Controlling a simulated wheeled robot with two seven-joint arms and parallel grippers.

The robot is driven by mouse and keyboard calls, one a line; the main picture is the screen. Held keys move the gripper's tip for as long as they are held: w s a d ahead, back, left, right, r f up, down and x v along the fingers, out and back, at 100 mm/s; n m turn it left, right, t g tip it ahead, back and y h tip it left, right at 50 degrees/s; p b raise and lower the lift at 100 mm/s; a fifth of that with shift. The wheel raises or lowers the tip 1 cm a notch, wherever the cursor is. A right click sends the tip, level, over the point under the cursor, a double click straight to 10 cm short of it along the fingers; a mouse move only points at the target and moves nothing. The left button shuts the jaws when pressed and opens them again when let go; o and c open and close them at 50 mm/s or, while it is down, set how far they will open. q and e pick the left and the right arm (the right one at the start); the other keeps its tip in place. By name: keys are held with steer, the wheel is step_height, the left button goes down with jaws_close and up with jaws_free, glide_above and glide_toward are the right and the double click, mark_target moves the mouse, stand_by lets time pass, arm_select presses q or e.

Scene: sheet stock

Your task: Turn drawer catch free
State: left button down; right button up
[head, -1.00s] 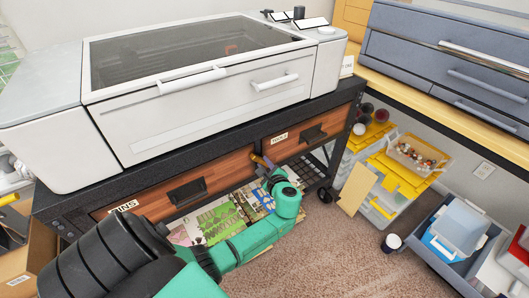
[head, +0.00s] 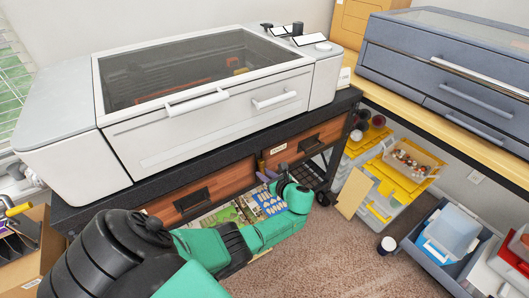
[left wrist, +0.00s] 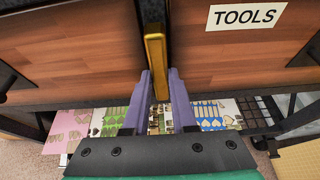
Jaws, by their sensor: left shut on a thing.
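The drawer catch is a yellow bar (left wrist: 155,58) standing upright in the left wrist view, at the gap between the two wood-fronted drawers. My left gripper (left wrist: 161,74) has purple fingers on either side of its lower part and is shut on it. In the head view my left gripper (head: 268,176) is at the cabinet front, left of the TOOLS label, and the catch is hard to make out. The right drawer (head: 304,141) carries the TOOLS label (left wrist: 246,16). The left drawer (head: 205,190) is partly behind my arm. Both drawers look closed. My right gripper is not in view.
A white machine (head: 215,125) stands on the black-framed cabinet. Printed sheets (head: 262,204) lie below the drawers. Clear bins with yellow lids (head: 400,180), a cup (head: 388,245) and a blue-grey crate (head: 440,255) stand at the right. Carpet (head: 340,240) in front is free.

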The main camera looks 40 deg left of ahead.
arm_select(q)
steer(key=shift+f, duration=0.1)
stand_by(0.3)
steer(key=c, duration=0.7)
jaws_free()
steer(key=shift+d, duration=0.1)
steer(key=p+v, duration=0.1)
steer(key=v, duration=1.3)
steer(key=shift+d+r+p, duration=0.2)
steer(key=shift+r+p, duration=0.05)
steer(key=shift+p, duration=0.05)
